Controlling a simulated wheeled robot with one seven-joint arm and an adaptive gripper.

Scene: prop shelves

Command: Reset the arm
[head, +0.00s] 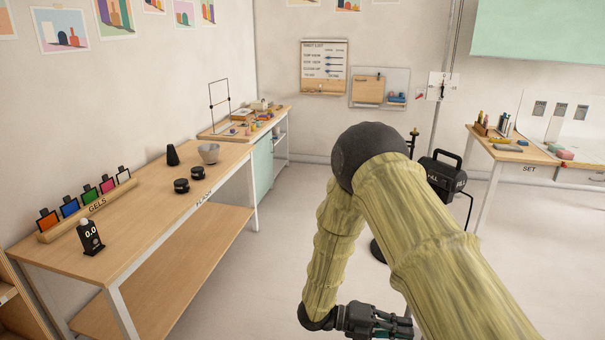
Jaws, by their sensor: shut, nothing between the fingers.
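My arm, covered in yellow-green sleeves with a black elbow, rises from the lower right and bends back down in the middle of the head view. My gripper (375,321) is at the bottom edge, low over the pale floor. It is dark with some green on it, and it points right. My own upper arm covers part of the area beside it, and the picture's lower edge lies close below it. It is shut and holds nothing.
A wooden table (150,215) at left carries colored gels in a rack (88,209), a small black meter (90,238), black discs and a grey bowl (209,152). A black lamp (442,174) stands behind my arm. A set table (520,153) is at right. Floor between is clear.

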